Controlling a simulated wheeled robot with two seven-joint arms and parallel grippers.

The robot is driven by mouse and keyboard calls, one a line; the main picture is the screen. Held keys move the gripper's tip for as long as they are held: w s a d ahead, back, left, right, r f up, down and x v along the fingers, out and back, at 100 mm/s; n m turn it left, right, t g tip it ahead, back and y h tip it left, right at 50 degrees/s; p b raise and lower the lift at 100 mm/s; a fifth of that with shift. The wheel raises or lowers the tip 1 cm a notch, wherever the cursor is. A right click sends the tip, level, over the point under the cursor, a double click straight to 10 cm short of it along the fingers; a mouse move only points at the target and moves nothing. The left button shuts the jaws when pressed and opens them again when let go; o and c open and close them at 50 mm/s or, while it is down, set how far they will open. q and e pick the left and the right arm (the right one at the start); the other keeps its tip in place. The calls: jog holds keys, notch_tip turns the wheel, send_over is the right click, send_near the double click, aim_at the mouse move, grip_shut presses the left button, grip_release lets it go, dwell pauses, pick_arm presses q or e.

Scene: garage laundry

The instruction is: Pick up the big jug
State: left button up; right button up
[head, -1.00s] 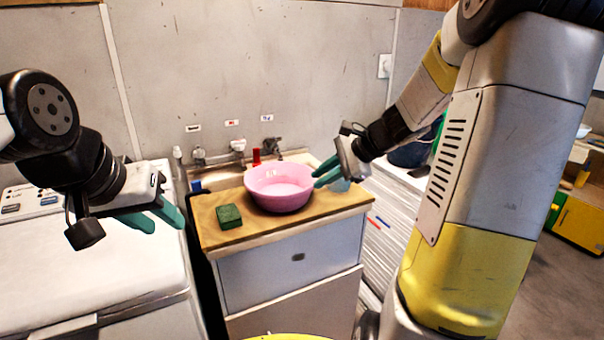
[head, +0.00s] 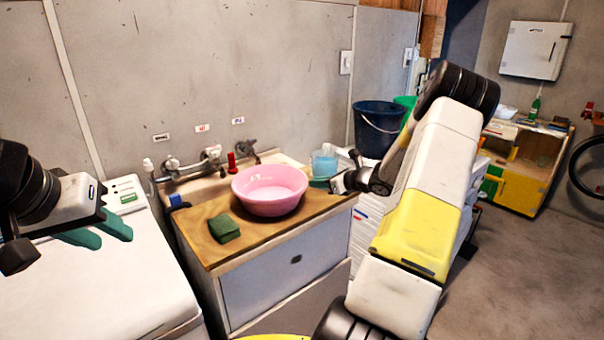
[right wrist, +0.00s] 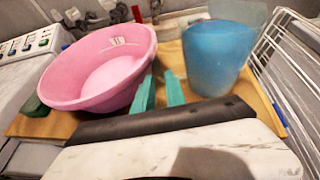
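A light blue jug (head: 324,164) stands on the wooden counter, just behind and right of the pink bowl. In the right wrist view the blue jug (right wrist: 214,60) is upright, right of the fingers, with a paler translucent shape behind it. My right gripper (head: 314,182) is at the counter's right end, in front of the jug. Its two green fingers (right wrist: 160,78) are apart with nothing between them, pointing into the gap between bowl and jug. My left gripper (head: 112,238) is over the white machine, its fingers apart and empty, far from the jug.
The pink bowl (head: 270,189) and a green sponge (head: 224,229) sit on the counter (head: 240,252). A sink with taps (head: 190,162) lies behind. A white wire rack (right wrist: 282,62) stands right of the jug. A dark blue bucket (head: 379,128) is further right.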

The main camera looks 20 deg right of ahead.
jog(key=x, duration=0.3)
jog(key=shift+w+a, duration=0.15)
jog(key=shift+w, duration=0.15)
grip_shut()
dwell(0.8)
jog(key=shift+r, duration=0.15)
